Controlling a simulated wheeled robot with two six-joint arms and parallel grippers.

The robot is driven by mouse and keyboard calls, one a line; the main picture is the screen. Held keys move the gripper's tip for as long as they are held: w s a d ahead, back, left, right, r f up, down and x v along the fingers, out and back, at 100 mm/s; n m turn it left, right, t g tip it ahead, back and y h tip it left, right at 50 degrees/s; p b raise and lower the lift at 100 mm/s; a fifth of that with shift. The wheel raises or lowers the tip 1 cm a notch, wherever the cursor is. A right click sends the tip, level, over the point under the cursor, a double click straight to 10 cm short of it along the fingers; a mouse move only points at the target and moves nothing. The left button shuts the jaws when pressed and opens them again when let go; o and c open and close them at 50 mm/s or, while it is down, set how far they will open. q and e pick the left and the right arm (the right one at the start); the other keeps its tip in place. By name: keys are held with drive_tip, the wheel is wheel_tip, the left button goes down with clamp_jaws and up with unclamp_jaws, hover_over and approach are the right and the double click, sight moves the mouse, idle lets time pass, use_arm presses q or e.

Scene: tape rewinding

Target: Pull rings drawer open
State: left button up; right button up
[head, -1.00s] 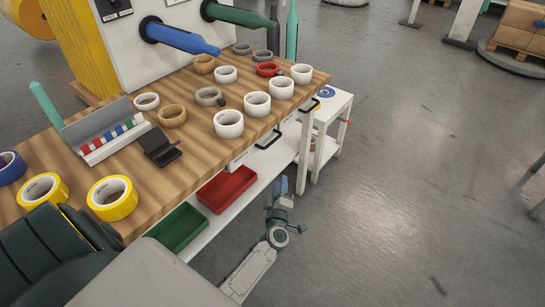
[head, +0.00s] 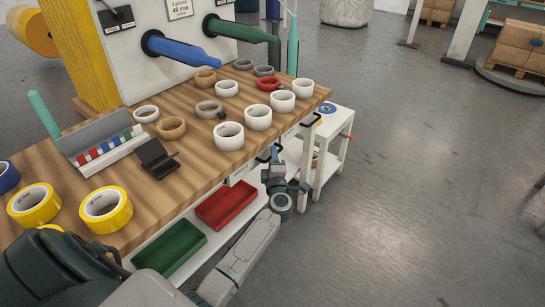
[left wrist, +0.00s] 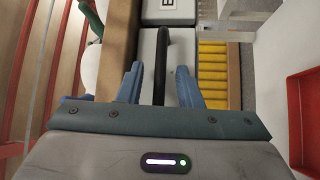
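In the left wrist view a black bar handle (left wrist: 161,62) stands on a pale drawer front (left wrist: 146,48). A partly cut-off label shows above it; I cannot read which drawer this is. My left gripper (left wrist: 160,84) is open, one blue finger on each side of the handle, with gaps to both. In the head view my left gripper (head: 273,156) is at the table's front edge, hiding most of the handle there. Another black handle (head: 311,121) shows farther right. I cannot see any drawer standing open. My right gripper is in neither view.
The wooden tabletop (head: 195,160) holds several tape rolls and a black stand (head: 157,158). Below it, a red bin (head: 226,204) and a green bin (head: 170,248) sit on a shelf near my left arm. A small white side table (head: 336,121) is close right. Floor (head: 420,210) is clear.

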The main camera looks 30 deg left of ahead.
use_arm(q)
drive_tip(key=shift+w+a, duration=0.3)
drive_tip(key=shift+w, duration=0.05)
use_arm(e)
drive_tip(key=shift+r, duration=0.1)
use_arm(q)
drive_tip(key=shift+c, duration=0.4)
clamp_jaws()
drive_tip(key=shift+d, duration=0.1)
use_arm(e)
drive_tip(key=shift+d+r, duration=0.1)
